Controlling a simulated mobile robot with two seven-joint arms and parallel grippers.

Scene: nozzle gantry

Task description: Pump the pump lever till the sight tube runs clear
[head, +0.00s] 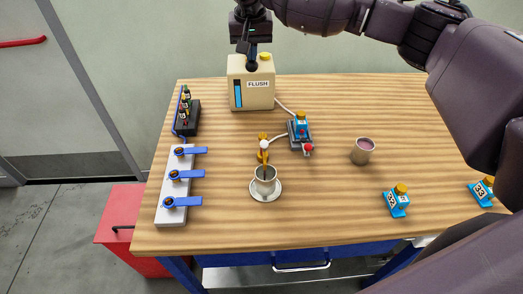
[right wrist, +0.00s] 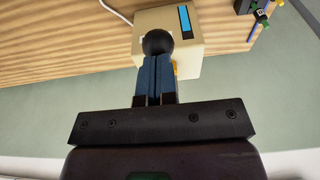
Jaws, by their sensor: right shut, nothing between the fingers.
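The cream pump box (head: 262,98) marked FLUSH stands at the back left of the table, with a yellow cap on top. A tall blue strip (head: 238,94) shows on its front, which looks like the sight tube; it also shows in the right wrist view (right wrist: 184,20). A black ball knob (head: 251,66), seemingly the pump lever's end, is at the box's top; the lever's shaft is hidden. My right gripper (head: 252,57) is shut and empty, its tips right at the knob. In the right wrist view the knob (right wrist: 158,42) sits at the fingertips; contact is unclear. My left gripper is not in view.
A metal cup (head: 265,182) stands on a white saucer under a yellow nozzle (head: 263,150). A blue cartridge (head: 301,124) sits in a grey holder. Blue-handled valves (head: 187,175) line the left edge. The table's middle is mostly clear.

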